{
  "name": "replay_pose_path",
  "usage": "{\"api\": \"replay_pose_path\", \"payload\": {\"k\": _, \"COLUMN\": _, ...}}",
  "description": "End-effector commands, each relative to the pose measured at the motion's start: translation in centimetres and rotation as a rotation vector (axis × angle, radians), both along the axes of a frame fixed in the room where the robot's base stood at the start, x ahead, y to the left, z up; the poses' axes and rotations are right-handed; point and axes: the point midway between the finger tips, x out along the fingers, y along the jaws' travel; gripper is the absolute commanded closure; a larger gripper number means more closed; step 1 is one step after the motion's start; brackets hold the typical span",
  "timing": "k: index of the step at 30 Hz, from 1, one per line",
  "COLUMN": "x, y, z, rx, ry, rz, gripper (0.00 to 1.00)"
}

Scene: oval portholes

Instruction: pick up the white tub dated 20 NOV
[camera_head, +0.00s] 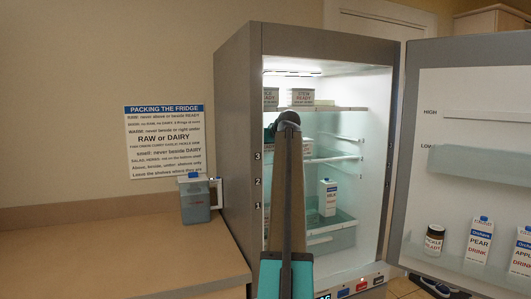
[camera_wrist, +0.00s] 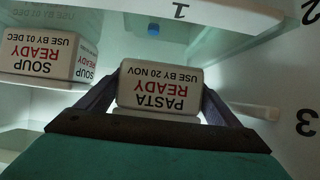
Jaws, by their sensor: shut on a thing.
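The white tub (camera_wrist: 158,92) is in the wrist view, which shows it upside down. Its label reads PASTA READY, USE BY 20 NOV. My gripper (camera_wrist: 162,80) has one dark finger on each side of it and is shut on it. I cannot tell whether the tub touches a shelf. A second white tub (camera_wrist: 42,54), labelled SOUP READY, USE BY 01 DEC, stands apart at the left of the wrist view. In the head view my arm reaches into the open fridge and hides my gripper; the held tub cannot be made out there.
The fridge (camera_head: 235,150) stands open, its door (camera_head: 480,90) swung right. The upper shelf holds tubs, one reading STEW READY (camera_head: 302,97). A milk carton (camera_head: 328,197) stands lower down. The door rack holds a pickle jar (camera_head: 434,240) and drink cartons (camera_head: 479,241). The counter (camera_head: 100,250) is mostly clear.

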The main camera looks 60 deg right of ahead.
Motion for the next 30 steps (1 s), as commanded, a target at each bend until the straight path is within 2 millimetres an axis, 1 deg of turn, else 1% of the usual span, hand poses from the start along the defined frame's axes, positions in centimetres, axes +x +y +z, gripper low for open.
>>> {"api": "replay_pose_path", "payload": {"k": 1, "x": 0.0, "y": -0.1, "z": 0.5, "rx": -0.001, "ry": -0.002, "rz": 0.000, "gripper": 0.46}}
{"api": "replay_pose_path", "payload": {"k": 5, "x": 0.0, "y": -0.1, "z": 1.5, "rx": -0.001, "ry": -0.002, "rz": 0.000, "gripper": 0.46}}
{"api": "replay_pose_path", "payload": {"k": 6, "x": -0.4, "y": 0.3, "z": 1.2, "rx": -0.001, "ry": -0.001, "rz": 0.000, "gripper": 0.46}}
{"api": "replay_pose_path", "payload": {"k": 11, "x": -1.3, "y": 1.0, "z": 1.3, "rx": -0.001, "ry": -0.002, "rz": 0.000, "gripper": 0.46}}
{"api": "replay_pose_path", "payload": {"k": 16, "x": -2.6, "y": 2.1, "z": 1.2, "rx": -0.001, "ry": -0.002, "rz": 0.000, "gripper": 0.46}}
{"api": "replay_pose_path", "payload": {"k": 30, "x": -9.2, "y": 6.8, "z": 1.1, "rx": -0.002, "ry": -0.001, "rz": -0.001, "gripper": 0.46}}
